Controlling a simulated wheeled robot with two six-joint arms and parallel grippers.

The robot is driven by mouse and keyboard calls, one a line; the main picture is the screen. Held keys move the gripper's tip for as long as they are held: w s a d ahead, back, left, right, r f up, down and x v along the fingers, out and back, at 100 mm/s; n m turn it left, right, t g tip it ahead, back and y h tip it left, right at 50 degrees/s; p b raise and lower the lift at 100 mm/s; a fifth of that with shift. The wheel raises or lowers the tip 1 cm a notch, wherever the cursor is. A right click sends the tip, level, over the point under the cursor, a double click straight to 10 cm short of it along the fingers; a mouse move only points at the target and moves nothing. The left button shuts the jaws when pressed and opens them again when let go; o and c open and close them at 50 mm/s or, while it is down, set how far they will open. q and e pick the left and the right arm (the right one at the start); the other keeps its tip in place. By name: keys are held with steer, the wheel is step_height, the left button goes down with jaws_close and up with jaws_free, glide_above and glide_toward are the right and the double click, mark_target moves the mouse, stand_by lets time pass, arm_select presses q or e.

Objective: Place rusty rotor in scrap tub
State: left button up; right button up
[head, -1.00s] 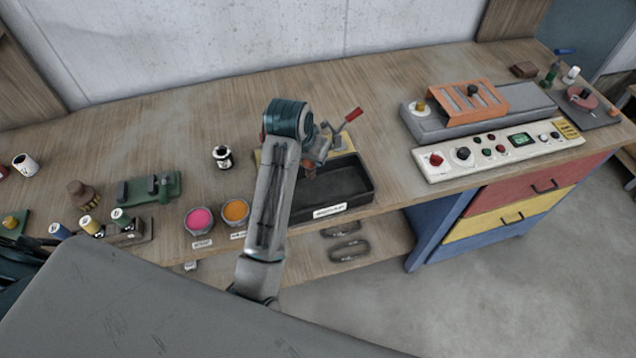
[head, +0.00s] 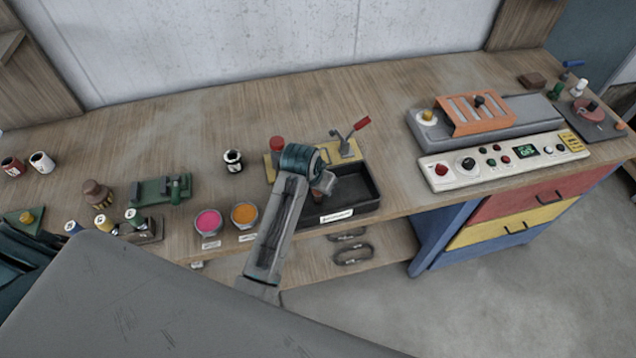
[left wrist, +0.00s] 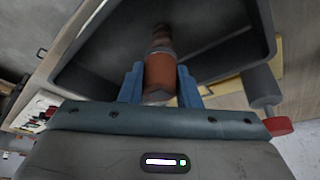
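The scrap tub is a black, open tray (head: 355,192) with a white label on its front, at the middle of the bench. My left gripper (head: 326,184) is over the tub's left part; its fingers are hard to make out in the head view. In the left wrist view, its blue fingers (left wrist: 160,88) press on both sides of the rusty rotor (left wrist: 160,72), an orange-brown cylinder with a darker far end. The rotor points over the dark tub floor (left wrist: 98,68), and I cannot tell whether it touches it. My right gripper is out of view.
A yellow plate with a red-handled lever (head: 361,124) and a red-topped part (head: 277,144) stands behind the tub. Pink (head: 208,222) and orange (head: 244,214) bowls stand to the left. A control panel (head: 505,154) is to the right. The back middle of the bench is clear.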

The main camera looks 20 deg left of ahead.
arm_select(q)
steer(key=o, duration=0.4)
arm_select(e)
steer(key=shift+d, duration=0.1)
arm_select(q)
steer(key=shift+r, duration=0.1)
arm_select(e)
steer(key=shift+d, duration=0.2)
arm_select(q)
steer(key=shift+s+r, duration=0.1)
steer(key=shift+r, duration=0.1)
steer(key=b+v, duration=0.3)
steer(key=v, duration=0.8)
steer(key=shift+s+r+b, duration=0.15)
steer(key=shift+r+b, duration=0.15)
steer(key=shift+b, duration=0.1)
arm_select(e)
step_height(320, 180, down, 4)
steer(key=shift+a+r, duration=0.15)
